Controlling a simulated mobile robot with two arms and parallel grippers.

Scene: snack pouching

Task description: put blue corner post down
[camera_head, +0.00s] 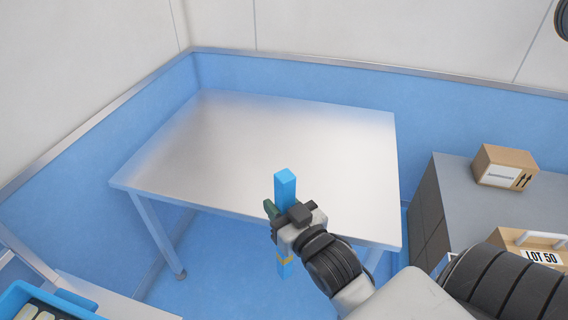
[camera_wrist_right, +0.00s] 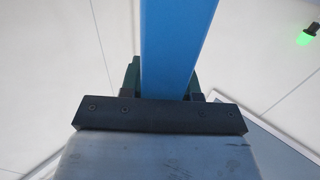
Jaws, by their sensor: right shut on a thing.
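The blue corner post (camera_head: 285,185) is a long square bar, held upright in the head view, with a yellowish band near its lower end. My right gripper (camera_head: 274,213) is shut around its middle, in front of the near edge of the bare metal table (camera_head: 270,140). The post's lower part hangs below the level of the tabletop. In the right wrist view the blue post (camera_wrist_right: 178,45) stands between the two dark fingers (camera_wrist_right: 165,90). My left gripper is not in view.
The tabletop is empty. A grey cabinet (camera_head: 455,200) at the right carries a cardboard box (camera_head: 503,167) and a box labelled LOT 50 (camera_head: 510,240). A blue tray (camera_head: 15,300) is at the lower left. Walls stand behind and left of the table.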

